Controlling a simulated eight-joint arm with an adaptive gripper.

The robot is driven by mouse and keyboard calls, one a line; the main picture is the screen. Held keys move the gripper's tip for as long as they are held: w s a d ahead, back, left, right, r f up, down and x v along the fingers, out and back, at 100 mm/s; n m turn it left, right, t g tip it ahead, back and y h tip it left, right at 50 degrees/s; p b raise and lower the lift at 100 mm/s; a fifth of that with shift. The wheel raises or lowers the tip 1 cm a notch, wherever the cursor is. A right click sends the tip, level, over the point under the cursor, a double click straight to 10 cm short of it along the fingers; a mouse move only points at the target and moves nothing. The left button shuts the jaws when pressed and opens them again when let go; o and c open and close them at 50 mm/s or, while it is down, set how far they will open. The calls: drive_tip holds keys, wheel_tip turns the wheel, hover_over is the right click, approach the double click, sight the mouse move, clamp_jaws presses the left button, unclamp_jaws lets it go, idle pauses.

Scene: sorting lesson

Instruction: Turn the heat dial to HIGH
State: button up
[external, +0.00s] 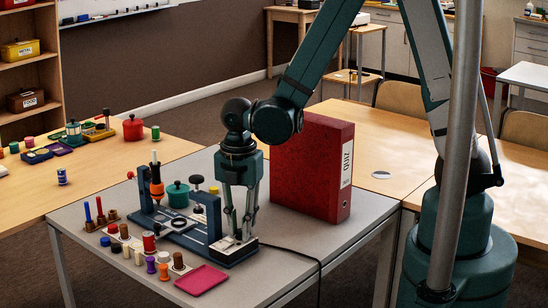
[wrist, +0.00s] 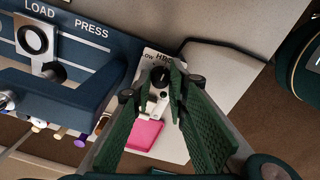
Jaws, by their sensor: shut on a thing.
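The heat dial (wrist: 161,76) is a small black knob on a white plate (wrist: 147,66) at the end of the blue press machine. In the wrist view a LOW label is at its left, and a label starting with H is above it, partly hidden by a finger. Which way the dial points is too small to tell. My gripper (wrist: 157,87) is shut on the dial, with one green finger on each side. In the external view my gripper (external: 238,237) points straight down at the machine's near right end, and its fingers hide the dial.
The blue press machine (external: 185,238) runs left from the dial, marked LOAD and PRESS.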

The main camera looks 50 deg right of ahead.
drive_tip(key=shift+m, duration=0.4)
drive_tip(key=m+b, duration=0.1)
drive_tip(key=m, duration=0.2)
drive_tip(key=shift+m+b, duration=0.45)
drive_tip(key=shift+m, duration=1.65)
drive_tip(key=o, duration=0.9)
drive_tip(key=shift+r, duration=0.15)
drive_tip(key=shift+r, duration=5.85)
